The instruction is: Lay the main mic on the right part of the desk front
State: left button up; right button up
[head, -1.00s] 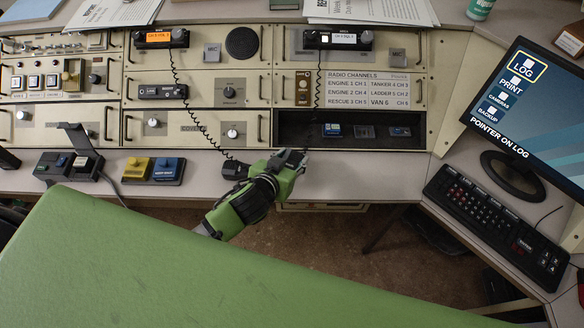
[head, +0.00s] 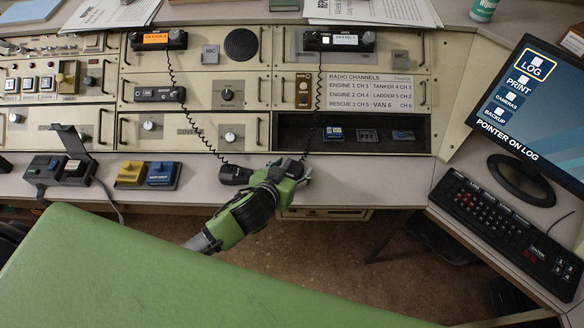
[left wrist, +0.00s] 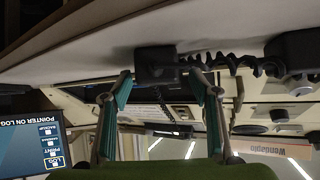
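Two black mics lie near the desk front. One mic (head: 235,174) lies left of my left gripper, its coiled cord rising to the radio with the orange display (head: 158,39). The other mic (left wrist: 155,63) shows in the left wrist view at the desk surface, between my left gripper's spread fingertips (left wrist: 160,75), with gaps at its sides. In the head view my left gripper (head: 299,174) is at the desk front and largely hides this mic; the cord from the right radio (head: 338,41) runs down there. Labels are too small to tell which mic is main. My right gripper is not in view.
A keyboard (head: 508,230) and monitor (head: 535,110) stand at the right. A yellow-and-blue switch block (head: 147,174) and an open-lidded box (head: 62,168) are at the left. An open dark recess (head: 350,147) is behind the gripper. The desk front (head: 375,180) right of it is clear.

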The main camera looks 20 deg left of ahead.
pick_arm(q)
jog(key=shift+r, duration=0.1)
jog(key=shift+s+r, duration=0.1)
jog(key=v, duration=1.1)
jog(key=shift+s+r, duration=0.25)
jog(key=shift+s, duration=0.05)
